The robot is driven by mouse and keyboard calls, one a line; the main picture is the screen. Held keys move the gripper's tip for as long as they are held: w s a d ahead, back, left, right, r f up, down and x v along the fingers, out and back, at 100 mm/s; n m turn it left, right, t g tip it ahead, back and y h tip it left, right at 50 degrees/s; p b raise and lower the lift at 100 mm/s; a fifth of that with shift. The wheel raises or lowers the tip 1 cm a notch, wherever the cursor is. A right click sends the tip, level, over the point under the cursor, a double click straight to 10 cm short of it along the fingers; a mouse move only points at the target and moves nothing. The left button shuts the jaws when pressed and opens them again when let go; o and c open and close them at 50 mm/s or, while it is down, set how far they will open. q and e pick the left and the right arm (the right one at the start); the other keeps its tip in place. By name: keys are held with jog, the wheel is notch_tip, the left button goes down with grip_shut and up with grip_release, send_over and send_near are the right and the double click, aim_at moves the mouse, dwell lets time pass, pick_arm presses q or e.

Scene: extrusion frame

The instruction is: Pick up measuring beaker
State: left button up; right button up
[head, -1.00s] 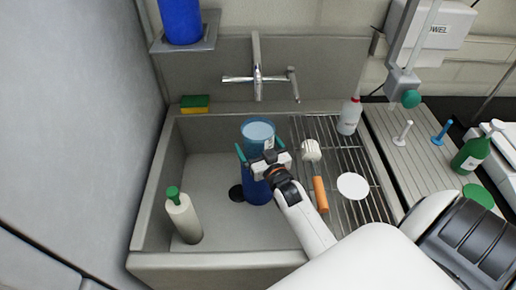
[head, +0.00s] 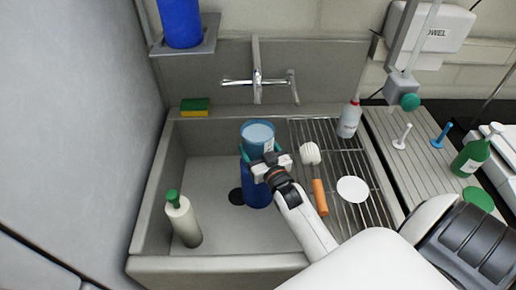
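The measuring beaker (head: 257,134) is a light blue, see-through cup with a pale inside and some marking on its side. It is upright and appears to stand on a dark blue cylinder (head: 255,187) in the sink. My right gripper (head: 261,150) comes in from the lower right, with one teal finger on each side of the beaker. The fingers appear to be against its walls, so the gripper looks shut on it. The gripper body hides the beaker's lower part. My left gripper is not in view.
A white bottle with a green cap (head: 183,219) stands in the sink at left. The faucet (head: 257,80) is behind; a sponge (head: 195,106) lies on the back rim.

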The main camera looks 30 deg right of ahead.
aim_at(258, 123)
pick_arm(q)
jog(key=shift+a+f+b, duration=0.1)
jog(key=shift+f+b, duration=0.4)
pick_arm(e)
jog(key=shift+r, duration=4.9)
